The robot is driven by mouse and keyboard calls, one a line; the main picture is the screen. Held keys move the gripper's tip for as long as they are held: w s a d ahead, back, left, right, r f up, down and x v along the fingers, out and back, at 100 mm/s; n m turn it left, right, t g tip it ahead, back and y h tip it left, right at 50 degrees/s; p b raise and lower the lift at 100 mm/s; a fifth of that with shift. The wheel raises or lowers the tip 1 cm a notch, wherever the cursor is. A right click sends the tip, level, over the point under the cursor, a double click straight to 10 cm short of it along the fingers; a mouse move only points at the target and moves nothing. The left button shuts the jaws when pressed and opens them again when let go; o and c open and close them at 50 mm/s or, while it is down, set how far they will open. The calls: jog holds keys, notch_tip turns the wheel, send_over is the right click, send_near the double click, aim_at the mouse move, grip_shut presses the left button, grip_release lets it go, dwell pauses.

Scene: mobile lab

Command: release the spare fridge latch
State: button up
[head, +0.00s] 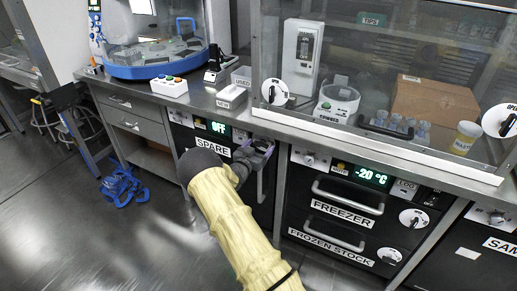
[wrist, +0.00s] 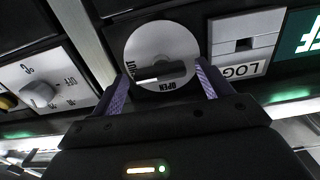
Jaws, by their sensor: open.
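The spare fridge (head: 240,190) stands under the bench, with a SPARE label (head: 212,147) and a display reading OFF. Its latch is a round white dial (wrist: 150,40) with a black bar across it, seen in the wrist view. A white mark on the bar's left end points toward SHUT; OPEN is printed at the picture's lower side of the dial. My gripper (wrist: 163,82) is open, its purple fingers on either side of the dial's bar. Contact cannot be told. In the head view my gripper (head: 264,150) hides the latch.
The freezer (head: 330,207) with its own handles and dial is to the right. Drawers (head: 140,120) are to the left. A LOG plate (wrist: 240,45) and a knob (wrist: 40,94) flank the latch.

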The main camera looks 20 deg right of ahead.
jog(key=c, duration=1)
jog(key=shift+n, duration=0.3)
jog(key=n+p, duration=0.1)
jog(key=n, duration=0.3)
jog(key=shift+w, duration=0.1)
jog(key=n, duration=0.4)
jog(key=shift+w+a+p, duration=0.1)
jog(key=shift+a+p, duration=0.05)
jog(key=shift+p, duration=0.15)
jog(key=n, duration=0.5)
jog(key=shift+w+a+f+n, duration=0.1)
jog(key=shift+n, duration=2.1)
